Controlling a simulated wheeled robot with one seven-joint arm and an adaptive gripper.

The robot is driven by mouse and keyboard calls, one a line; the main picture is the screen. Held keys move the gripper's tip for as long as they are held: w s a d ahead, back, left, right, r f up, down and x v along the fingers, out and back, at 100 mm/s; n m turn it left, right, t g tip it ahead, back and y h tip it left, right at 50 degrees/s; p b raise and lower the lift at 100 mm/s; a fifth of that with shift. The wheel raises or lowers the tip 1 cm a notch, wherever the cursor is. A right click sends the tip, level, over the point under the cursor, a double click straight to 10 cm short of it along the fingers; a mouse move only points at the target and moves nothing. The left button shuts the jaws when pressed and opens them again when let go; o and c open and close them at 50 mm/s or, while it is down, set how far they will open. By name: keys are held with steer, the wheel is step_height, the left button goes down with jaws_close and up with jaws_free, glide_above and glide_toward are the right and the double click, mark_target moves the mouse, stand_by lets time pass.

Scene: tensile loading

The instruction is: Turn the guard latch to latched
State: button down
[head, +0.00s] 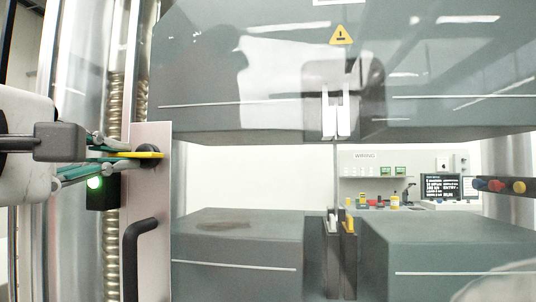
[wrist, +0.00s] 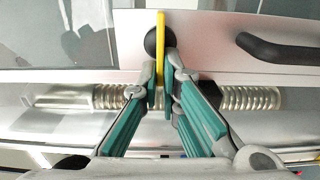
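The guard latch shows as a yellow lever (head: 150,155) on a round black knob, on the light door plate at the left in the head view. The lever lies level there, pointing left toward my gripper (head: 129,153). In the wrist view the yellow lever (wrist: 160,35) stands upright in the picture, in front of the black knob (wrist: 150,43). My gripper (wrist: 160,75) has its teal-padded fingers on either side of the lever, close against it. Its lower end is partly hidden between the fingers.
A black door handle (head: 133,255) sits below the latch; it also shows in the wrist view (wrist: 275,48). A black box with a lit green lamp (head: 95,183) is behind the fingers. The testing machine's grips (head: 336,115) stand behind the clear guard.

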stand_by(0.3)
steer(key=c, duration=1.8)
jaws_free()
steer(key=s+a, duration=0.1)
steer(key=s, duration=1.1)
